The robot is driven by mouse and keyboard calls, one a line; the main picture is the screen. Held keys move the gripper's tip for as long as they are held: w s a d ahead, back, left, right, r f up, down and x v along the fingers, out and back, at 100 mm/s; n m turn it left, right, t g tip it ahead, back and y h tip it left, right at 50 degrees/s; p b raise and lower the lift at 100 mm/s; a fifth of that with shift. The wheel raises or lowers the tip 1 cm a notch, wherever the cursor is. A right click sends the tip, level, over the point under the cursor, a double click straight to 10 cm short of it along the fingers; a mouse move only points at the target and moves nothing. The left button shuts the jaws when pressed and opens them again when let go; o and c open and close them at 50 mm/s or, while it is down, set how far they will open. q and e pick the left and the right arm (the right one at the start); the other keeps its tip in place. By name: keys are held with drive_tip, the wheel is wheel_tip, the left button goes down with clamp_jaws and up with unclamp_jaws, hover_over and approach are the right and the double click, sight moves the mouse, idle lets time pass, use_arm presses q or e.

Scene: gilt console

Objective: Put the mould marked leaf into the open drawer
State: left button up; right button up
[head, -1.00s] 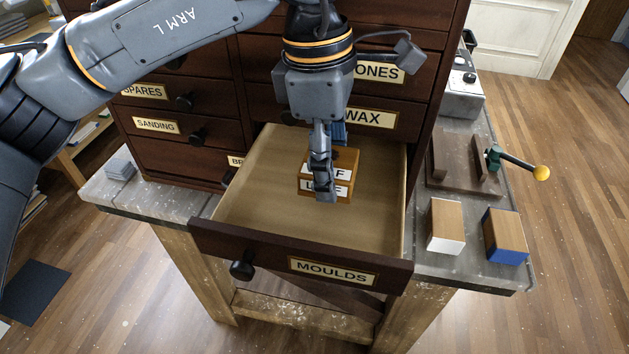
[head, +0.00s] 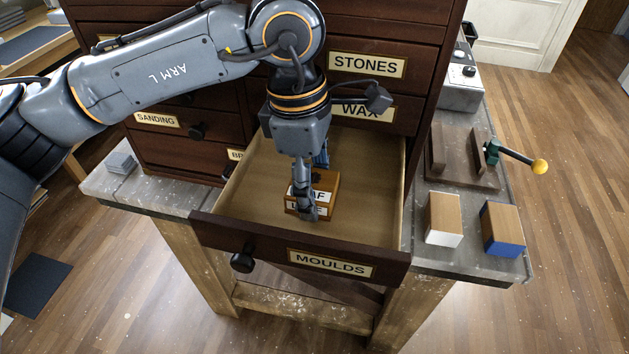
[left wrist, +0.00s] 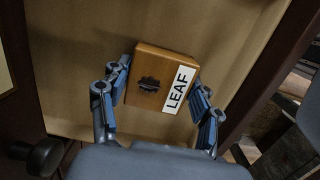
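The mould marked leaf (head: 329,187) is a small wooden block with white LEAF labels. It is inside the outline of the open drawer labelled MOULDS (head: 375,200), near the middle. My left gripper (head: 309,188) points down from above with its fingers around the mould. In the left wrist view the mould (left wrist: 150,62) shows a dark leaf emblem on its top, with blue-padded fingers against two opposite sides. Bare drawer floor (left wrist: 85,60) surrounds it. I cannot tell whether the mould touches the floor. My right gripper is not in view.
A white-ended block (head: 444,218) and a blue-ended block (head: 502,230) stand on the bench right of the drawer. Behind them is a dark fixture with a yellow-knobbed lever (head: 515,159). The cabinet (head: 215,155) rises behind. Drawer floor around the mould is clear.

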use_arm(q)
drive_tip(key=o, duration=0.3)
drive_tip(key=shift+r, duration=0.1)
drive_tip(key=shift+r+p, duration=0.2)
drive_tip(key=shift+p, duration=0.1)
drive_tip(key=shift+r, duration=0.3)
wheel_tip(320, 180, up, 11)
drive_tip(key=a+b, duration=0.1)
drive_tip(key=shift+w+a, duration=0.2)
